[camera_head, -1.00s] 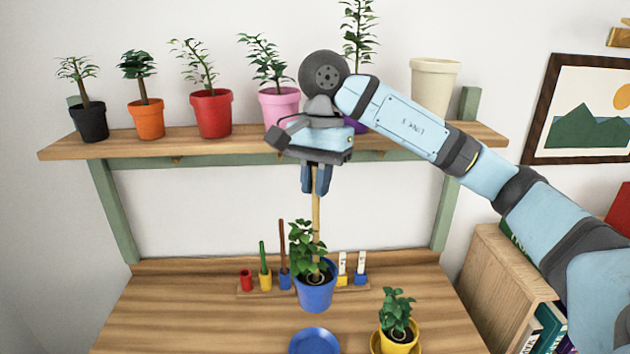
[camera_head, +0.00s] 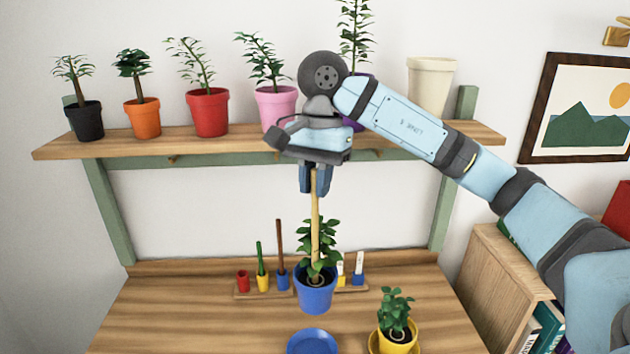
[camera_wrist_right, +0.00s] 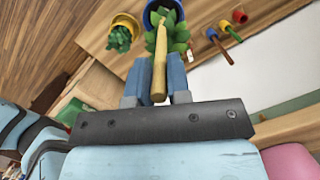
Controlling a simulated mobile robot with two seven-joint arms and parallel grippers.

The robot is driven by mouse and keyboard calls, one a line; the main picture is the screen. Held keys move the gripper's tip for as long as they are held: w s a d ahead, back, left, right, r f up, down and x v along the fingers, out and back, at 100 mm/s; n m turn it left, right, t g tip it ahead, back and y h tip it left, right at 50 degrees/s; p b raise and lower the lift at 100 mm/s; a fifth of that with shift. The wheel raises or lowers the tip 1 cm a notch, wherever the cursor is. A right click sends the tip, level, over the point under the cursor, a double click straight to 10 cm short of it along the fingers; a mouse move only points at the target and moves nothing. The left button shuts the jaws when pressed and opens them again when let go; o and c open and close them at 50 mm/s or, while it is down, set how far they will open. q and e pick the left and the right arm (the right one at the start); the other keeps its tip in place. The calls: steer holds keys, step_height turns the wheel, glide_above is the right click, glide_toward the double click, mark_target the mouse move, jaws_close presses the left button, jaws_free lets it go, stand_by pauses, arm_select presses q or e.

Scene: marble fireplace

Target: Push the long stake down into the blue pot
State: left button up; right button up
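The long stake (camera_head: 316,215) is a pale wooden rod standing nearly upright over the blue pot (camera_head: 314,294). Its lower part runs in front of the leaves of the green plant (camera_head: 323,240) and reaches down to the pot's opening. I cannot tell how deep its tip is in the soil. My right gripper (camera_head: 315,190) is shut around the stake's upper end, high above the pot. In the right wrist view the stake (camera_wrist_right: 159,65) sits between the two blue fingers (camera_wrist_right: 158,85), and the blue pot (camera_wrist_right: 150,18) is beyond it. My left gripper is out of view.
A blue saucer (camera_head: 313,342) lies in front of the pot. A yellow pot (camera_head: 397,340) with a plant stands to the right. A rack (camera_head: 247,294) of small tools is behind. The wall shelf (camera_head: 205,140) with several potted plants is level with my right wrist.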

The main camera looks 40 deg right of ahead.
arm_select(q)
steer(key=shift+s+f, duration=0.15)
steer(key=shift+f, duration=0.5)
arm_select(e)
steer(key=o, duration=0.4)
steer(key=shift+f, duration=0.1)
arm_select(q)
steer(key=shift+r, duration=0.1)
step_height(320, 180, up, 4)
steer(key=p, duration=0.3)
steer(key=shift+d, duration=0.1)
arm_select(e)
steer(key=r, duration=0.4)
steer(key=d+r, duration=0.1)
steer(key=r, duration=0.4)
steer(key=w+d+r, duration=0.1)
steer(key=r, duration=0.3)
steer(key=shift+w+r, duration=0.1)
steer(key=shift+r, duration=0.3)
